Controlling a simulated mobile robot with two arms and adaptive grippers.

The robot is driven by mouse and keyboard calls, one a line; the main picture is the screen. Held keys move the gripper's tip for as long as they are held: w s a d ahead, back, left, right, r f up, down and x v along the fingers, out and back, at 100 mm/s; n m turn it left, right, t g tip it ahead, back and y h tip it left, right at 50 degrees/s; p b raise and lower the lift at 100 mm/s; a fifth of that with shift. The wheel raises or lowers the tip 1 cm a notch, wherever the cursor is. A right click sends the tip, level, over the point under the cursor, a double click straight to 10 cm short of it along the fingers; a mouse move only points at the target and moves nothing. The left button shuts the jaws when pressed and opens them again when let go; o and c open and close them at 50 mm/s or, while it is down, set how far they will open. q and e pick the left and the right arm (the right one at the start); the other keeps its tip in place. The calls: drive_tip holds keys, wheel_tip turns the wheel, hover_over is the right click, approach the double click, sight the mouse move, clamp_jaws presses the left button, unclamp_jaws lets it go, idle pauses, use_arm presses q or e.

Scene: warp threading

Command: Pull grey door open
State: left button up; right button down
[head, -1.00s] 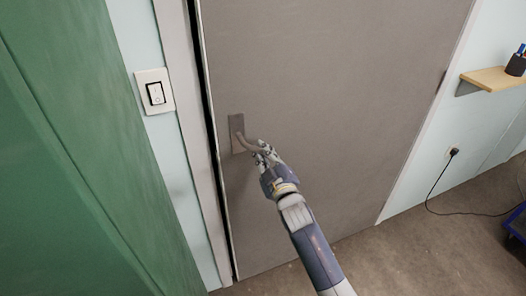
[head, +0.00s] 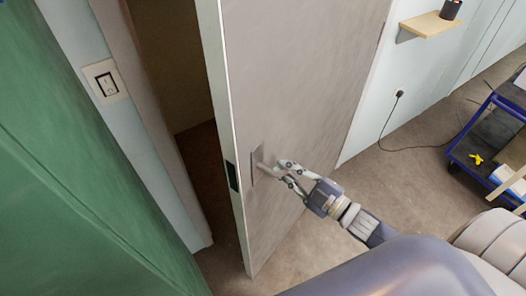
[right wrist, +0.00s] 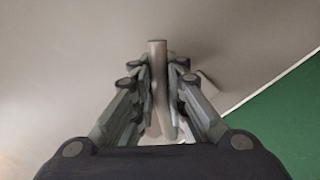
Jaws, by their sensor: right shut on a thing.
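The grey door (head: 295,75) stands partly open in the head view, its free edge swung away from the frame and a dark gap showing on its left. Its handle (head: 265,167) sits on a small plate near that edge. My right gripper (head: 277,169) is shut on the handle, which also shows between the fingers (right wrist: 160,110) in the right wrist view as a grey-brown bar (right wrist: 157,62). My left gripper is not in view.
A green surface (head: 70,180) fills the left side, beside a light switch (head: 105,81). A wooden shelf (head: 430,25) is on the right wall, with a black cable (head: 415,147) below it. A blue cart (head: 489,130) stands at the right.

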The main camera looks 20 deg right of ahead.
drive_tip(key=s+d+n+g+y, duration=0.1)
drive_tip(key=s+d, duration=0.5)
drive_tip(key=s, duration=0.1)
drive_tip(key=shift+s+y, duration=0.4)
drive_tip(key=shift+f, duration=0.1)
drive_tip(key=c, duration=1.6)
unclamp_jaws()
drive_tip(key=r+v, duration=0.1)
drive_tip(key=v, duration=1.1)
drive_tip(key=shift+f, duration=0.3)
drive_tip(key=shift+w, duration=0.1)
drive_tip(key=shift+c, duration=0.5)
